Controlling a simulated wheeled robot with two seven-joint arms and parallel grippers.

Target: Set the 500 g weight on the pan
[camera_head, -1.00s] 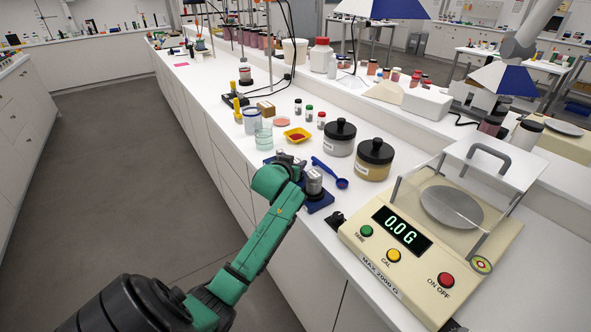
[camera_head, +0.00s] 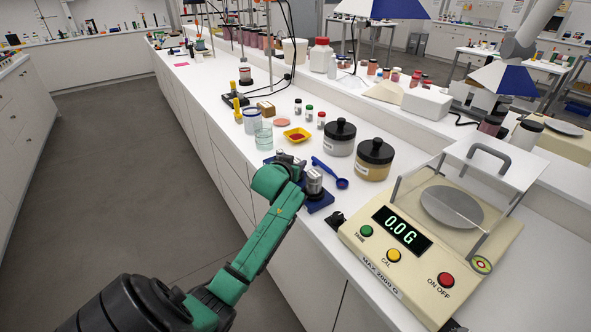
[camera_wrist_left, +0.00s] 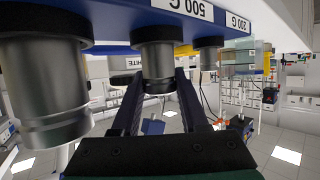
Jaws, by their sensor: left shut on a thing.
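The 500 g weight (camera_wrist_left: 156,62) is a metal cylinder in the middle of the row in the left wrist view, where the scene appears upside down. My left gripper (camera_wrist_left: 160,88) has a finger on each side of it and is shut on it. The weight is still at the blue holder (camera_head: 322,204), whose labels read 500 G and 200 G. In the head view my left gripper (camera_head: 293,166) hides much of the holder. The balance pan (camera_head: 451,207) is a bare grey disc at right; the display (camera_head: 402,231) reads 0.0 G.
A larger weight (camera_wrist_left: 42,80) and a smaller one (camera_wrist_left: 207,52) flank the held one. Clear guard panels and a white panel with a grey handle (camera_head: 489,157) surround the pan.

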